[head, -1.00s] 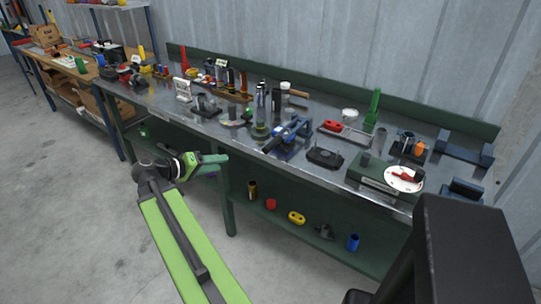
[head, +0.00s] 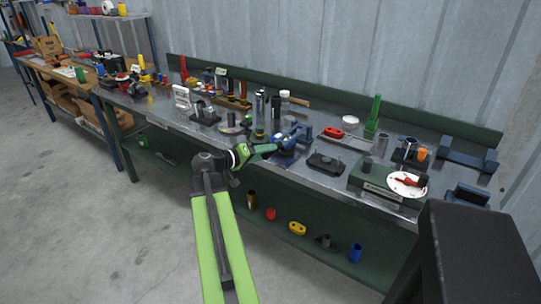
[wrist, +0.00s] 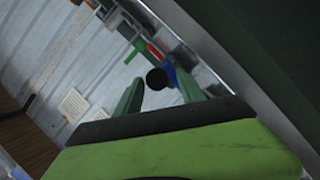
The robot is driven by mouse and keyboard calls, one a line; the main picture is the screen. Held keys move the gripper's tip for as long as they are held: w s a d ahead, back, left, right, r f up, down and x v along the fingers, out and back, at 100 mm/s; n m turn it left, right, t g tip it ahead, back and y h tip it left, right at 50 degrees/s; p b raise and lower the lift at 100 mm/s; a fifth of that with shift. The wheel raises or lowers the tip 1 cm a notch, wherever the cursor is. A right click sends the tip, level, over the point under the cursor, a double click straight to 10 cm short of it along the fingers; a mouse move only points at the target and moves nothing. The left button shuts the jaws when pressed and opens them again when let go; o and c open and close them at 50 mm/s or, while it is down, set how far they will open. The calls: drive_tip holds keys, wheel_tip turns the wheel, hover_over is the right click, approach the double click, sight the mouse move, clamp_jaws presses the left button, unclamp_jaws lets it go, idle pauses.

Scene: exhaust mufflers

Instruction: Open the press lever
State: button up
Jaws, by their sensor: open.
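The blue press (head: 292,139) stands near the front edge of the metal bench in the head view, with its lever pointing toward the front left. My gripper (head: 270,149) is at the bench's front edge, just left of the press, and partly hides the lever's end. In the wrist view my gripper (wrist: 160,84) is open with its two green fingers apart. A round black knob (wrist: 156,78), apparently the lever's end, shows between the fingers, with blue press parts (wrist: 171,74) behind it. Whether the fingers touch the knob cannot be told.
A dark flat block (head: 326,163) lies right of the press, and a green box (head: 378,180) with a white dial is farther right. Several cylinders (head: 260,105) stand behind the press. The lower shelf (head: 310,248) holds small coloured parts. The floor in front is clear.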

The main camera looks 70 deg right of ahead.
drive_tip(key=shift+x, duration=1.25)
drive_tip(key=shift+c, duration=0.4)
drive_tip(key=shift+w, duration=0.1)
clamp_jaws()
